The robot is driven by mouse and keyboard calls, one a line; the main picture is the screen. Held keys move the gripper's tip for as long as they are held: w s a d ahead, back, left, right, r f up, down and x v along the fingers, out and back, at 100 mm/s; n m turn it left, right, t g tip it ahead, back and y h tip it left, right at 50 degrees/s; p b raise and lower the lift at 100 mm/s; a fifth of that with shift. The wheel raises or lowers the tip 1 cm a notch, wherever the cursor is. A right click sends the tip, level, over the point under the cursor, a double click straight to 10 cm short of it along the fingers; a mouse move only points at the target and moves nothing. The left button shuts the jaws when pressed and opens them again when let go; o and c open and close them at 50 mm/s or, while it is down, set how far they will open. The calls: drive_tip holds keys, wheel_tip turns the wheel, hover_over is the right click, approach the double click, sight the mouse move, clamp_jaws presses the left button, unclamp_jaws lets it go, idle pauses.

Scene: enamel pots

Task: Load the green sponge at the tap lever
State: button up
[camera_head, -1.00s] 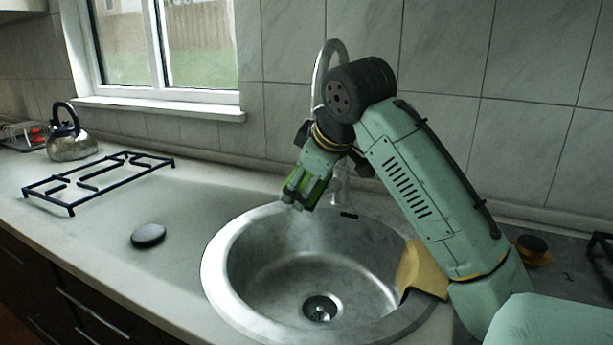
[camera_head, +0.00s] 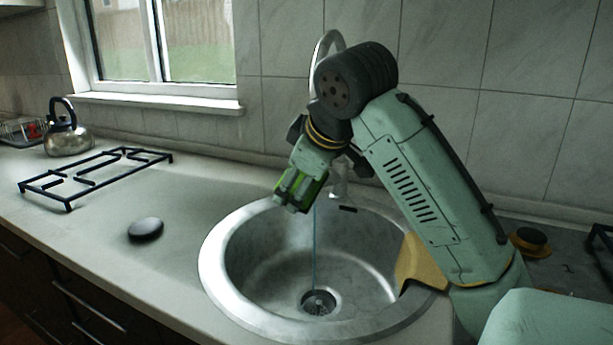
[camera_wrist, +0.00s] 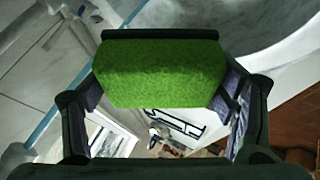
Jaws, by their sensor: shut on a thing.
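My gripper (camera_head: 296,198) is shut on the green sponge (camera_head: 303,190), over the back left of the sink, just in front of the tap. In the wrist view the sponge (camera_wrist: 155,72) sits between the two fingers. The tap's silver arched spout (camera_head: 322,48) rises behind my arm. Its lower body (camera_head: 341,180) is partly covered, and I cannot make out the lever. A thin blue water stream (camera_head: 314,240) falls toward the drain, just right of the sponge. In the wrist view the stream (camera_wrist: 45,130) passes left of the sponge, apart from it.
The round steel sink (camera_head: 222,262) is empty below. A dark flat disc (camera_head: 145,229) lies on the counter at left, with a black burner grate (camera_head: 95,178) and a kettle (camera_head: 70,140) behind it. A tan cloth-like piece (camera_head: 416,263) lies on the sink's right rim.

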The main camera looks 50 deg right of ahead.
drive_tip(key=shift+s+a+b, duration=0.25)
drive_tip(key=shift+s+a, duration=0.3)
drive_tip(key=shift+a, duration=0.4)
drive_tip(key=shift+s+a+b, duration=0.2)
drive_tip(key=shift+s+a, duration=0.35)
drive_tip(key=shift+a, duration=0.35)
drive_tip(key=shift+f, duration=0.15)
drive_tip(key=s+a+r+p, duration=0.2)
drive_tip(key=a+r, duration=0.2)
drive_tip(key=shift+s+p, duration=0.2)
drive_tip(key=shift+p, duration=0.15)
drive_tip(key=shift+a+r, duration=0.1)
idle(0.6)
